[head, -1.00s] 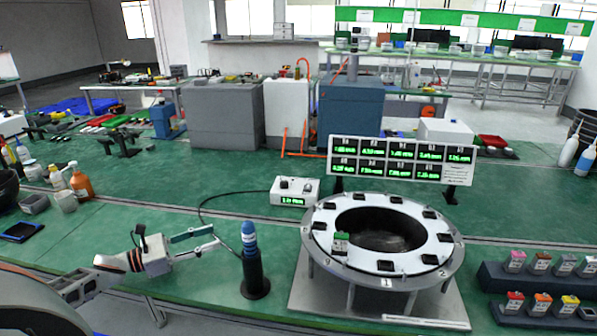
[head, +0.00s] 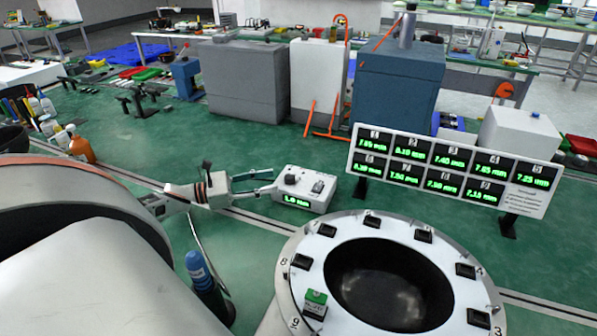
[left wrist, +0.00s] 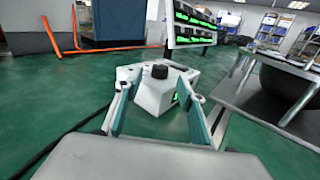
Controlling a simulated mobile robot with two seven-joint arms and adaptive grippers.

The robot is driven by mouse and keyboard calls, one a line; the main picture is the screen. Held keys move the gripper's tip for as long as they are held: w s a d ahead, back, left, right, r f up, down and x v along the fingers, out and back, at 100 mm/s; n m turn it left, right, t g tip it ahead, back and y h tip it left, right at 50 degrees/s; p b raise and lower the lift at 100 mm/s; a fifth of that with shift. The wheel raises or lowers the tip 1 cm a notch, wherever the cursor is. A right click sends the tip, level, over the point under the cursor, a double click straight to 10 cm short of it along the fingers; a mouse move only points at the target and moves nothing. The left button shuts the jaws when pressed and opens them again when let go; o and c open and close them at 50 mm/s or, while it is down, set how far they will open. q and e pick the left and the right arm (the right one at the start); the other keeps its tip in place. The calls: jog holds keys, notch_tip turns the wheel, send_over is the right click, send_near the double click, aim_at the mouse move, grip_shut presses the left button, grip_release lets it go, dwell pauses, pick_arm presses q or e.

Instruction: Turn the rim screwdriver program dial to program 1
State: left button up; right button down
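The screwdriver program box (head: 303,190) is a small white controller on the green bench, with a lit green readout on its front. Its dark dial (head: 291,179) is on the top, and a second small dark knob is beside it. In the left wrist view the dial (left wrist: 160,71) stands up between and beyond my fingers. My left gripper (head: 270,181) is open, its fingertips at the box's left side. In the left wrist view the fingers (left wrist: 160,92) are spread on both sides of the box. Contact cannot be told. My right gripper is not in view.
A round white ring rack (head: 283,267) with dark slots and a green-topped block stands close on the right. A display board (head: 452,170) stands behind it. The blue screwdriver (head: 200,270) is in its stand at front. Grey and blue cabinets are behind.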

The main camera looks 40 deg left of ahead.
aim_at(290, 176)
pick_arm(q)
jog(key=shift+w+d+r, duration=0.15)
jog(key=shift+w+d, duration=0.1)
jog(key=shift+w, duration=0.1)
jog(key=shift+p+x, duration=0.5)
jog(key=shift+x, duration=2.7)
grip_shut()
